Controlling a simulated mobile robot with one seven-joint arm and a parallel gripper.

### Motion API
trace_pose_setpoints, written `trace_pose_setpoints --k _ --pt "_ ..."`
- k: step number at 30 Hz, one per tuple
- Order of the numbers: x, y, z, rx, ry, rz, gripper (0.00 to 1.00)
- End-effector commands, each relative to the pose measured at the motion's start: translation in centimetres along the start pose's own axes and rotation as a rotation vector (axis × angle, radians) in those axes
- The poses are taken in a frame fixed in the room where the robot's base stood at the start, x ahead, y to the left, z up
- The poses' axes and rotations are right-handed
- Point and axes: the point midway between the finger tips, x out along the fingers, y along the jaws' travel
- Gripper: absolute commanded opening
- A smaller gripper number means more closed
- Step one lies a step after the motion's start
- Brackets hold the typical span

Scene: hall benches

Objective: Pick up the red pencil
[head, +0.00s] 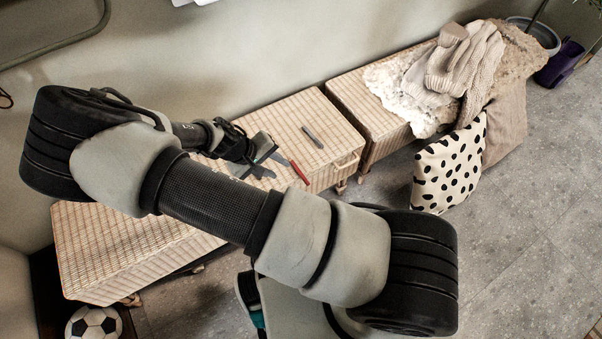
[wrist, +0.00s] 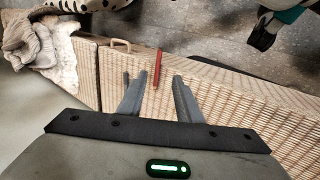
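The red pencil (head: 299,172) lies on the woven top of the bench, near its front edge, in the head view. In the wrist view the red pencil (wrist: 157,69) shows between and beyond the fingertips of my gripper (wrist: 152,80). My gripper is open and empty, with the fingers spread apart. In the head view my gripper (head: 269,163) is over the bench, just left of the pencil. I cannot tell its exact height above the bench top.
A second bench (head: 365,110) to the right bears knitted cloths (head: 465,60). A spotted cushion (head: 450,170) leans at its front.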

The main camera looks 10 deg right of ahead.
Motion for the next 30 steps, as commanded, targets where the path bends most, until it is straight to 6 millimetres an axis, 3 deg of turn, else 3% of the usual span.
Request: trace_pose_setpoints --k 12,16,23,30 --pt "9.0 -0.1 0.1 0.001 -0.005 0.0 0.32" --pt "10.9 -0.1 0.0 0.0 -0.002 0.0 0.32" --pt "12.4 0.0 0.0 -0.001 -0.002 -0.001 0.32" --pt "16.0 0.1 -0.4 0.0 -0.002 -0.001 0.32"
